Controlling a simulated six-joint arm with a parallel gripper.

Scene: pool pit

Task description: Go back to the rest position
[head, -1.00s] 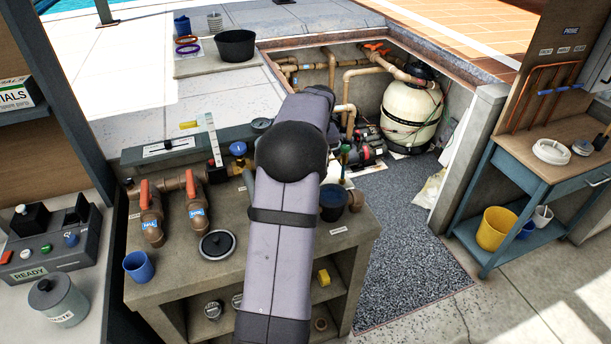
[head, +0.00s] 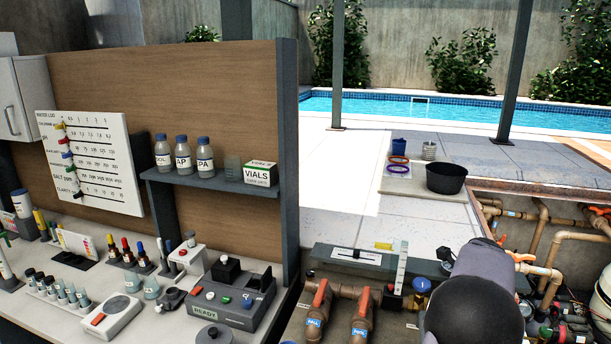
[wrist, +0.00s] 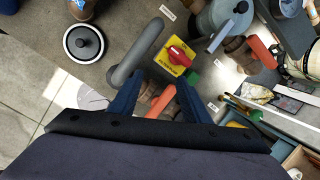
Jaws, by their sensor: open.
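My gripper (wrist: 158,95) shows in the wrist view as two dark blue fingers spread apart, with nothing held between them. Below and beyond the fingers are a red knob on a yellow plate (wrist: 183,70), a bent grey pipe (wrist: 135,52) and an orange valve handle (wrist: 263,54). In the head view only a dark, rounded link of my arm shows at the lower right; the gripper itself is out of that view.
Pipes with orange-handled valves (head: 362,330) stand close to the arm. A control box (head: 238,300) marked READY sits on the left counter. A shelf (head: 215,179) holds bottles and a vials box (head: 260,174). A black tub (head: 446,179) stands on the paving. The wrist view shows a round black lid (wrist: 83,43).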

